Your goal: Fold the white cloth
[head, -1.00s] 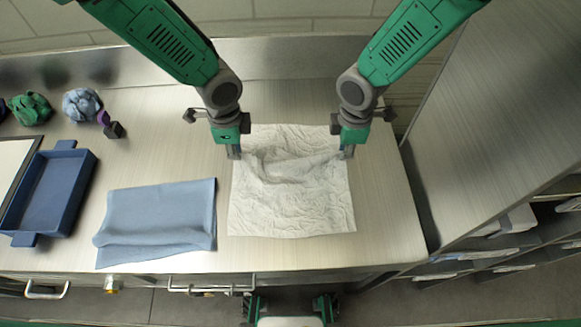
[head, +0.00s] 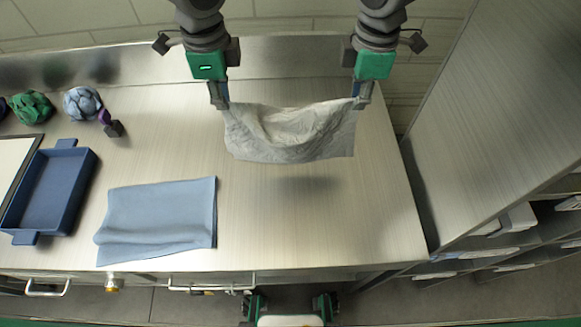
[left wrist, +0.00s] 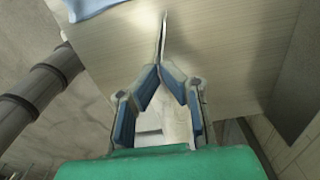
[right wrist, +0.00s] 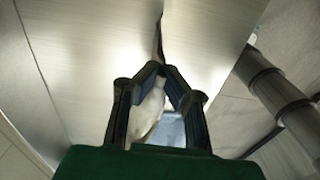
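The white cloth (head: 290,135) hangs in the air above the table in the head view, sagging between my two grippers, with a shadow below it. My left gripper (head: 219,100) is shut on its left corner. In the left wrist view the fingertips (left wrist: 165,70) meet with a thin strip of cloth between and beyond them. My right gripper (head: 362,100) is shut on its right corner. In the right wrist view the fingertips (right wrist: 158,68) meet with white cloth (right wrist: 147,112) behind them.
A folded blue cloth (head: 160,220) lies on the table at front left. A blue tray (head: 88,165), crumpled green (head: 32,106) and light-blue (head: 82,103) cloths and a small dark item (head: 113,128) are further left. The tabletop (head: 310,225) below the white cloth is clear. Shelving (head: 500,225) stands right.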

